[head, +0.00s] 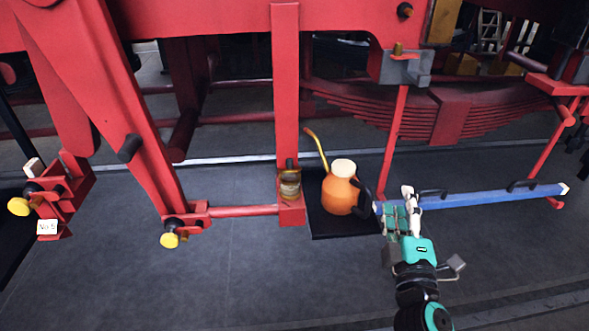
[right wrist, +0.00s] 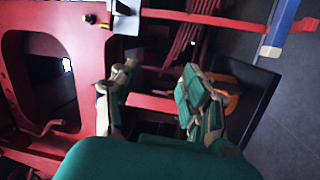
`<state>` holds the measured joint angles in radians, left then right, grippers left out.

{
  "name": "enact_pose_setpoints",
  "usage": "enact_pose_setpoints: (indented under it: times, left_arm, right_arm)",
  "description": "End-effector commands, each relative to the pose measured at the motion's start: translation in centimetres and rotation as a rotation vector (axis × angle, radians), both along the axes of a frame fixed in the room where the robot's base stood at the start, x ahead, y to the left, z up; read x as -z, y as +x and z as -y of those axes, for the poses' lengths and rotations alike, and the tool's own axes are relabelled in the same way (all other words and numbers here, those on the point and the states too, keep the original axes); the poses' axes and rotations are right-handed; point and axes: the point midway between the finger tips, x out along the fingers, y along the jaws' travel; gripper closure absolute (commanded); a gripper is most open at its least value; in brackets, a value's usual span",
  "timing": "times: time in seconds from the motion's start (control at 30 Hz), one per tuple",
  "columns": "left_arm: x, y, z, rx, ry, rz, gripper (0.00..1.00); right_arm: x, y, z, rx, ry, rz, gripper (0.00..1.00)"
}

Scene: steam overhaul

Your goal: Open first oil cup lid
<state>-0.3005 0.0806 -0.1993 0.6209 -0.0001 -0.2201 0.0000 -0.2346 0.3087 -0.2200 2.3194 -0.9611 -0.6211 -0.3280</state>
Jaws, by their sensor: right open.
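A small brass cup with a dark top (head: 290,184), which looks like an oil cup, sits on the red bracket at the foot of the vertical red bar in the head view. A brass fitting (head: 397,50) sits on a grey block at the upper right. I cannot tell whether any lid is open or shut. My right gripper (head: 403,207) is to the right of the cup, beyond the oil can. In the right wrist view, the fingers of my right gripper (right wrist: 157,98) are spread with nothing between them. My left gripper is not in view.
An orange oil can (head: 341,190) with a long spout stands on a black tray (head: 325,228) between the cup and my right gripper. A blue bar (head: 480,199) lies to the right. Red frame beams (head: 287,90) rise behind. The grey floor in front is clear.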

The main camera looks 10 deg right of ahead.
Motion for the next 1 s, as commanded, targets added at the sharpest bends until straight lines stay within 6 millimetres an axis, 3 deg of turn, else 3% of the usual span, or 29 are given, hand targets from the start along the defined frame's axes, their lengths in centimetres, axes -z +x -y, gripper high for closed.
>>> enact_pose_setpoints:
  times: [0.03,0.1,0.2,0.3,0.4,0.5,0.6,0.7,0.83,1.0]
  left_arm:
    - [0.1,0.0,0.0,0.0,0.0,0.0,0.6]
    - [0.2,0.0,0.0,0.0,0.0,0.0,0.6]
    - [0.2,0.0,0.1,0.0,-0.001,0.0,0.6]
    - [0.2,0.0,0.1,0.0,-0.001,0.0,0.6]
    - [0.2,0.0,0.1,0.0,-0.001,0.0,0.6]
    - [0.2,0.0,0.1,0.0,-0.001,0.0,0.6]
    - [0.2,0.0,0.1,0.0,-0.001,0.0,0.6]
    - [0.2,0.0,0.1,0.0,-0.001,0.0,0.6]
    - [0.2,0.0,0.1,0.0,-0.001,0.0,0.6]
    - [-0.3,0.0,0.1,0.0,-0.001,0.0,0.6]
  right_arm:
    - [-4.1,0.2,-1.8,-0.046,-0.189,0.129,0.54]
    - [-8.6,-0.2,-5.1,-0.101,-0.479,0.292,0.54]
    - [-11.8,-1.2,-10.5,-0.163,-0.921,0.488,0.54]
    - [-11.4,-1.7,-15.3,-0.207,-1.388,0.628,0.54]
    - [-8.4,-0.7,-17.9,-0.236,-1.869,0.696,0.54]
    - [-4.8,1.5,-17.5,-0.254,-2.312,0.675,0.54]
    - [-2.2,4.0,-15.1,-0.267,-2.662,0.585,0.54]
    - [-1.0,5.7,-12.5,-0.278,-2.887,0.481,0.54]
    - [-0.5,6.8,-10.7,-0.287,-3.017,0.398,0.54]
    - [-0.1,8.2,-11.1,-0.291,-3.029,0.385,0.54]
